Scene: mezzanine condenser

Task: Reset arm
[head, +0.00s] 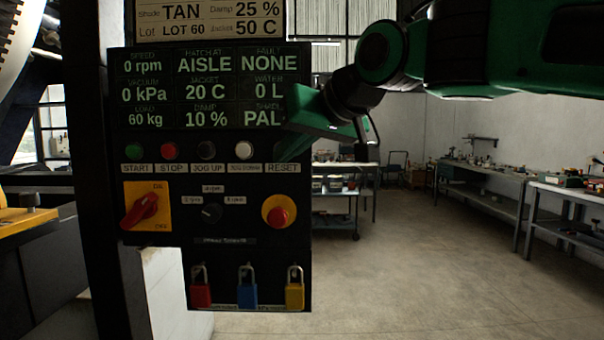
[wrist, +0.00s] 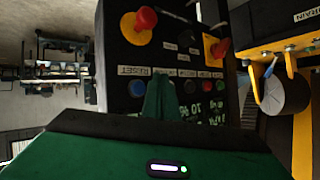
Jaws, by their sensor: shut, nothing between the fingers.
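My gripper (head: 286,150) is shut and empty, its green fingers in front of the right edge of the black control panel (head: 150,255). In the head view the fingers hide the button above the RESET label (head: 283,168). In the wrist view the panel appears turned over, and the shut fingers (wrist: 160,98) are beside a blue button (wrist: 136,89) at the RESET label (wrist: 134,71). I cannot tell whether the fingertips touch the panel. The display reads speed 0 rpm, hatch at AISLE, fault NONE.
The panel also carries a red switch (head: 144,211), a red stop knob (head: 279,216) and several padlocks (head: 247,287). A trolley (head: 338,205) and workbenches (head: 480,190) stand behind to the right. The floor (head: 420,270) between is clear.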

